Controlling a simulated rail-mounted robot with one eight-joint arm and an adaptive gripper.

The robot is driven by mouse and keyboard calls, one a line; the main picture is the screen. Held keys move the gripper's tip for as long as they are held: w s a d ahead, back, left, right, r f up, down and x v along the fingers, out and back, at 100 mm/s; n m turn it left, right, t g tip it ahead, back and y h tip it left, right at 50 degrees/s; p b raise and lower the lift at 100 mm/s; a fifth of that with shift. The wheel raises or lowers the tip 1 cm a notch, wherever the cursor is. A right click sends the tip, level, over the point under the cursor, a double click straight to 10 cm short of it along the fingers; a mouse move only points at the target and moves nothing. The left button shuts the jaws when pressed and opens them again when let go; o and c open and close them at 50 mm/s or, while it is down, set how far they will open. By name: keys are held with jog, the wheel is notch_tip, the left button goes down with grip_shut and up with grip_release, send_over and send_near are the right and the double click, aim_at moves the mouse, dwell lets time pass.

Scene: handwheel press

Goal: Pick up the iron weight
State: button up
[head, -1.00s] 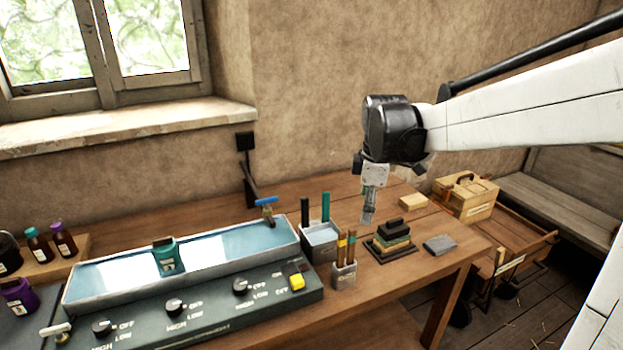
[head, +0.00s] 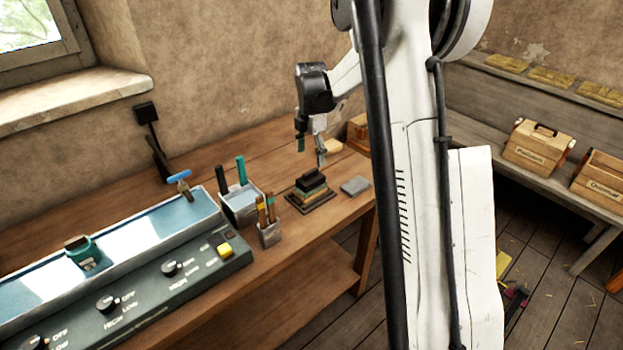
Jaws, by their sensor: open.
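The iron weight (head: 310,179) is a dark block with a raised top. It sits on top of a small layered stack with green and tan layers on a dark base plate (head: 323,203), toward the right end of the wooden bench. My gripper (head: 311,153) points down just above and slightly behind the weight in the picture. Its two fingers are spread apart with nothing between them. A gap shows between the fingertips and the weight, but the exact height is hard to judge.
A cup of brushes (head: 269,234) and a metal tub (head: 241,207) with upright handles stand left of the stack. A grey slab (head: 355,186) lies right of it. The long water bath (head: 140,245) fills the bench's left.

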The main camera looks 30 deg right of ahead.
aim_at(311, 171)
notch_tip(311, 171, down, 5)
jog(key=shift+f, duration=0.1)
jog(key=f, duration=0.1)
jog(key=f+p, duration=0.1)
jog(key=w+f, duration=0.1)
jog(key=f, duration=0.1)
jog(key=shift+d+p, duration=0.25)
jog(key=shift+p, duration=0.1)
jog(key=shift+f, duration=0.6)
jog(key=shift+c, duration=0.4)
grip_shut()
